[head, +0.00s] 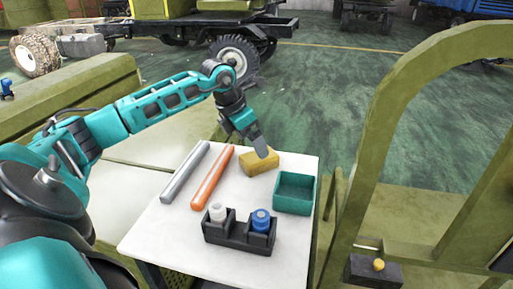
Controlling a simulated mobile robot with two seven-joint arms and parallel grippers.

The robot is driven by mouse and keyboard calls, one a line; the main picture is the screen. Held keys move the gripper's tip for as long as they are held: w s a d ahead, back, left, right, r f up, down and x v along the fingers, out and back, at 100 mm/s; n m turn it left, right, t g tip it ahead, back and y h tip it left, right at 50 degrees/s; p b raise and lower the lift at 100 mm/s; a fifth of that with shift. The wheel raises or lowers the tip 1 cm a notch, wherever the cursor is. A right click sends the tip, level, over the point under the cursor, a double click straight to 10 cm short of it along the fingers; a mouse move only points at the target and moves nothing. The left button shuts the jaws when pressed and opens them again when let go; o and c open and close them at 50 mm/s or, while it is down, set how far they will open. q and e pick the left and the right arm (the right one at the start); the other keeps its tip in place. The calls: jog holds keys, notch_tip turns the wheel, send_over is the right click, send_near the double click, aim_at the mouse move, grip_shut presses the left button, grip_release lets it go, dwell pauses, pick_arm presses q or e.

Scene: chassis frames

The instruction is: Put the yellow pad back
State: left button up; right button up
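The yellow pad (258,165) lies on the white tabletop (165,235) near its far edge, just left of and behind a teal open box (294,192). My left gripper (261,149) reaches over from the left, and its grey fingertip overlaps the pad's top edge. I cannot tell whether it touches the pad, or how far its fingers are apart, because only one finger shows clearly. The teal box looks empty. My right gripper is not in view.
A grey rod (186,171) and an orange rod (212,177) lie left of the pad. A black holder (239,238) with a white-capped bottle (217,212) and a blue-capped bottle (261,220) stands in front. An olive frame (372,150) rises at right. The tabletop's front left is clear.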

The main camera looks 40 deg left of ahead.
pick_arm(q)
jog(key=shift+p+v, duration=0.35)
jog(key=shift+v, duration=2.35)
jog(key=shift+r, duration=0.1)
